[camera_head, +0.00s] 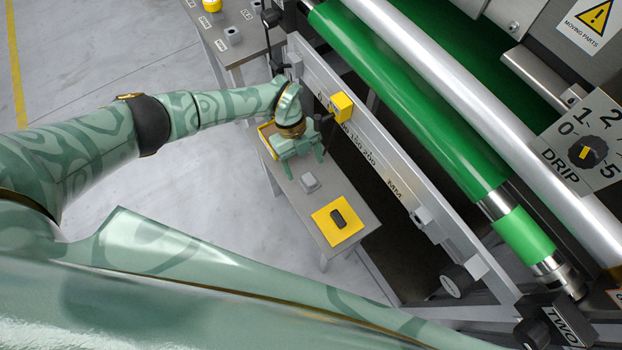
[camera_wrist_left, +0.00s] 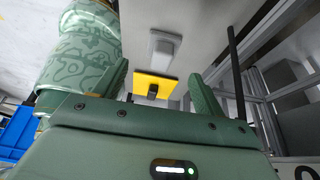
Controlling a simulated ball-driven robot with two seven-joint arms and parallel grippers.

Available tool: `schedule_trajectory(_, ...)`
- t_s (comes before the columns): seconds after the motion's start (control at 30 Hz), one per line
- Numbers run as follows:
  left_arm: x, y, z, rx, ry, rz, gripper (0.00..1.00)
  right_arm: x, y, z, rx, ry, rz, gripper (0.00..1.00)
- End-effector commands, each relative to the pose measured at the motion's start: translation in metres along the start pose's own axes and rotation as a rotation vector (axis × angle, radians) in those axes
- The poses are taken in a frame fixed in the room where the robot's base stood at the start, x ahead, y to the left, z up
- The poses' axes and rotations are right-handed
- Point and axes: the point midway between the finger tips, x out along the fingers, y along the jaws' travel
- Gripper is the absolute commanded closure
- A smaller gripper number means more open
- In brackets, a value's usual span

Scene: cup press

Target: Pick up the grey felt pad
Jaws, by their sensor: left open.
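A small light grey block, which looks like the grey felt pad (camera_head: 309,182), lies on a narrow grey side table (camera_head: 352,243). In the left wrist view it is a pale grey piece with a raised grip (camera_wrist_left: 164,44). My left gripper (camera_head: 304,166) is open and empty just behind the pad, over the table. In the left wrist view its two fingers (camera_wrist_left: 159,72) stand apart with nothing between them. A yellow square plate (camera_head: 325,228) with a dark block (camera_head: 338,217) on it lies nearer the table's front end. My right gripper is out of view.
A yellow-edged item (camera_head: 266,134) is partly hidden behind my left gripper. A metal rail (camera_head: 372,160) with a yellow block (camera_head: 341,106) runs along the table's right side. Beyond it are a green roller (camera_head: 420,112) and a silver roller (camera_head: 470,92). Grey floor lies left.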

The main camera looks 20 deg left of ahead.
Motion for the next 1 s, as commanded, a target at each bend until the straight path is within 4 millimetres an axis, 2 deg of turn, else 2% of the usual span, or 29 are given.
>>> schedule_trajectory(0.03,0.008,0.000,0.001,-0.001,0.001,0.001,0.29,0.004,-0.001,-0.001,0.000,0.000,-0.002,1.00)
schedule_trajectory(0.23,0.019,-0.001,0.000,0.000,0.002,-0.001,0.29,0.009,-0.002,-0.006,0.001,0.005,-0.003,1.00)
schedule_trajectory(0.5,0.063,-0.003,0.000,0.000,0.003,0.001,0.29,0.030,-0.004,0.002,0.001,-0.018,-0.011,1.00)
schedule_trajectory(0.73,0.061,-0.004,-0.001,0.001,-0.001,-0.003,0.29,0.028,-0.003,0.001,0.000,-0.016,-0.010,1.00)
schedule_trajectory(0.77,0.061,-0.004,-0.001,0.001,-0.001,-0.003,0.35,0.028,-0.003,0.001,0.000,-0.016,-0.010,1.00)
schedule_trajectory(0.9,0.061,-0.003,-0.001,0.001,0.000,-0.002,0.74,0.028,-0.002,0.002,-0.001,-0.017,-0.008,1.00)
schedule_trajectory(0.93,0.061,-0.003,-0.001,0.001,0.000,-0.002,0.78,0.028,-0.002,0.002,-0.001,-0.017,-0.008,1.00)
schedule_trajectory(1.0,0.061,-0.003,-0.001,0.001,0.000,-0.002,0.78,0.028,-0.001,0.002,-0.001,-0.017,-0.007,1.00)
